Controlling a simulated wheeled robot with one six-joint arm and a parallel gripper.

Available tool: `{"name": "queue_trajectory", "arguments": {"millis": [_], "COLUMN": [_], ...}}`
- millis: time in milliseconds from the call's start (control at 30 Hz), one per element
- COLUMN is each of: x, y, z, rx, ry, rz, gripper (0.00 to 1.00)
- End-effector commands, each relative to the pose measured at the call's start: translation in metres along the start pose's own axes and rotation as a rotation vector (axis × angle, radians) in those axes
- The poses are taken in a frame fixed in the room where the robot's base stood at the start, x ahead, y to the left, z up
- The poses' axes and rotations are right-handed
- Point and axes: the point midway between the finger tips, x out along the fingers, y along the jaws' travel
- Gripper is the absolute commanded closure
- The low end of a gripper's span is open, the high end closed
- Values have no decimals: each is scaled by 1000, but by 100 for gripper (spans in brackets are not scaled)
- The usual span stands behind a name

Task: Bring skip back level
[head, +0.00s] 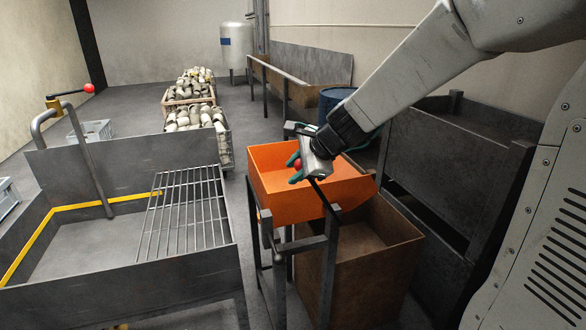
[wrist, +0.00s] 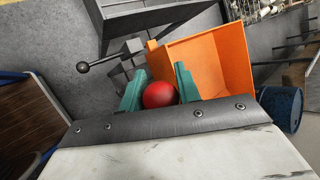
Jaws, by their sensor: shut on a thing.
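The orange skip (head: 272,182) hangs in a dark metal stand (head: 333,225) in the middle of the head view. Its open side faces up, with a lip at the right above a brown bin; its exact tilt is hard to judge. In the wrist view the skip (wrist: 212,68) lies beyond my fingers. My gripper (head: 297,165) is over the skip's near part, its teal fingers shut on a red ball knob (wrist: 160,95). The knob also shows as a small red spot in the head view.
The brown bin (head: 395,245) stands under the skip. A lever with a black ball (wrist: 83,67) is on the stand. A grey trough with a grate (head: 185,210) is at left, a dark rack (head: 455,150) at right. A blue drum (wrist: 280,107) stands behind the skip.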

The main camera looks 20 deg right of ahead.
Motion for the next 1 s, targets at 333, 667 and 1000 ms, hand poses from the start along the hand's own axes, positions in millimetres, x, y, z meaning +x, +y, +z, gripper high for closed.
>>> {"name": "queue_trajectory", "arguments": {"millis": [333,667,1000], "x": [4,-1,-53], "y": [8,4,4], "z": [3,0,1], "rx": [0,3,1], "ry": [-10,-5,-5], "rz": [21,11,10], "gripper": [46,46,46]}}
